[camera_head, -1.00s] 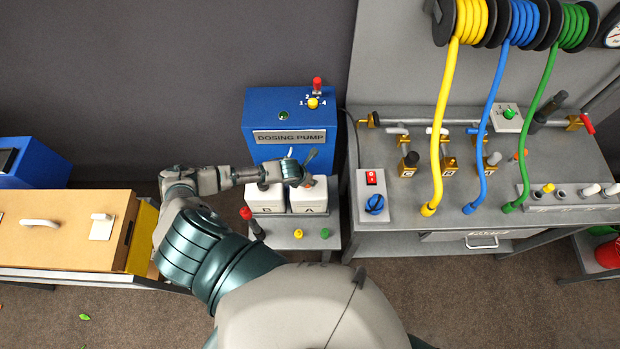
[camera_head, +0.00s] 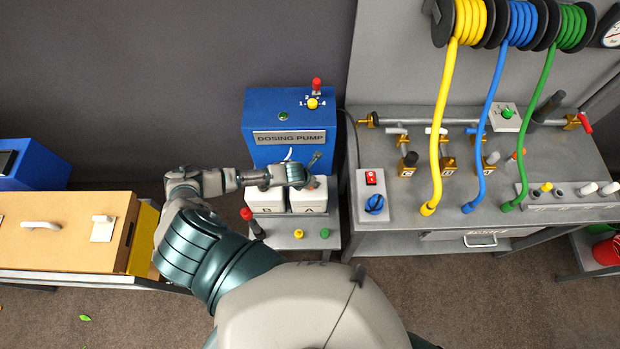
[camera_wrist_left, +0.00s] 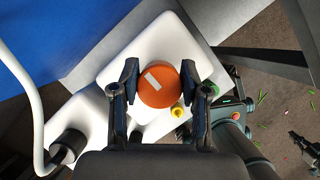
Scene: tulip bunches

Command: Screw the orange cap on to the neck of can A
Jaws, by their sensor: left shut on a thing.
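Can A (camera_head: 309,202) is a white can with a letter A on its front, standing at the right of the pair before the blue dosing pump. The orange cap (camera_wrist_left: 160,86), with a white stripe across its top, is over the top of can A in the left wrist view. My left gripper (camera_wrist_left: 165,82) is shut on the cap, one dark finger on each side. In the head view the gripper (camera_head: 304,176) is above can A and covers most of the cap. The neck is hidden under the cap, so I cannot tell how far the cap is seated.
Can B (camera_head: 266,203) stands close on the left of can A. The dosing pump (camera_head: 290,125) is behind both. A red-topped handle (camera_head: 247,214) and yellow (camera_head: 299,233) and green (camera_head: 325,233) knobs are in front. A bench with hoses (camera_head: 440,150) stands to the right.

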